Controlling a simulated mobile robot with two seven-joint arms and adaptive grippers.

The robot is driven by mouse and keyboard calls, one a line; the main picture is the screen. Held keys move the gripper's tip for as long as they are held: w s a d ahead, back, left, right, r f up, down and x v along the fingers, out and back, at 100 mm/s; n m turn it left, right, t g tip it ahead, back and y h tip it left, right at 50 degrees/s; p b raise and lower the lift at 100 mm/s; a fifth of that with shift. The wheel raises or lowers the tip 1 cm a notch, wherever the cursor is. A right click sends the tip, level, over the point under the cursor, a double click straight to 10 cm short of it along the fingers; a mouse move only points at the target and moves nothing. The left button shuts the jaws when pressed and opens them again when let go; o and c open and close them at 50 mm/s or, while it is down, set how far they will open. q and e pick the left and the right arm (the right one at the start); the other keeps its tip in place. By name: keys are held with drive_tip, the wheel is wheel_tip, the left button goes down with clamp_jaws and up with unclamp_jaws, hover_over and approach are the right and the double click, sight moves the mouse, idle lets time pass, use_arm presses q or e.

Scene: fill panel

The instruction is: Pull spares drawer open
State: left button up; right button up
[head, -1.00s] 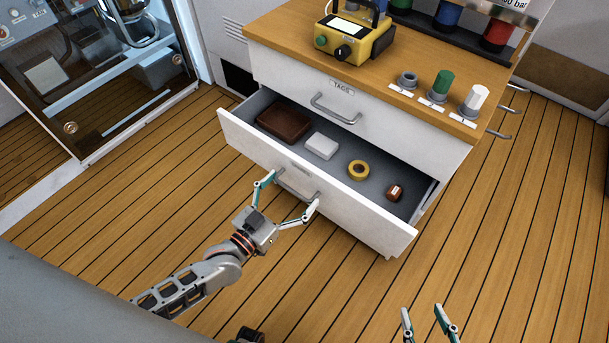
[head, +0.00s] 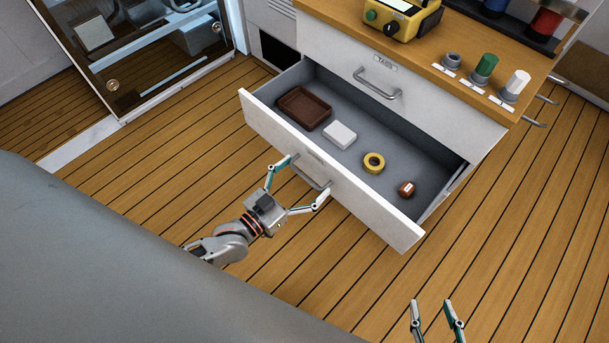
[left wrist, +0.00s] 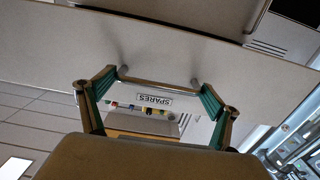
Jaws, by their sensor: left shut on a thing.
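The lower drawer (head: 385,215) of the white cabinet is pulled well out, its inside in plain view from above. In the left wrist view its front carries a label (left wrist: 154,99) that reads SPARES and a metal bar handle (left wrist: 155,80).
The drawer holds a brown tray (head: 304,108), a white box (head: 340,135), a yellow tape ring (head: 373,163) and a small brown item (head: 407,189). Above is a closed drawer (head: 430,120) labelled TAGS. Wooden floor (head: 180,170) is clear left of the drawer.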

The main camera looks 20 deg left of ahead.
use_arm(q)
drive_tip(key=o, duration=1.3)
drive_tip(key=shift+s+d+f, duration=0.1)
drive_tip(key=shift+d+f, duration=0.05)
drive_tip(key=shift+c, duration=0.2)
wheel_tip(320, 180, up, 10)
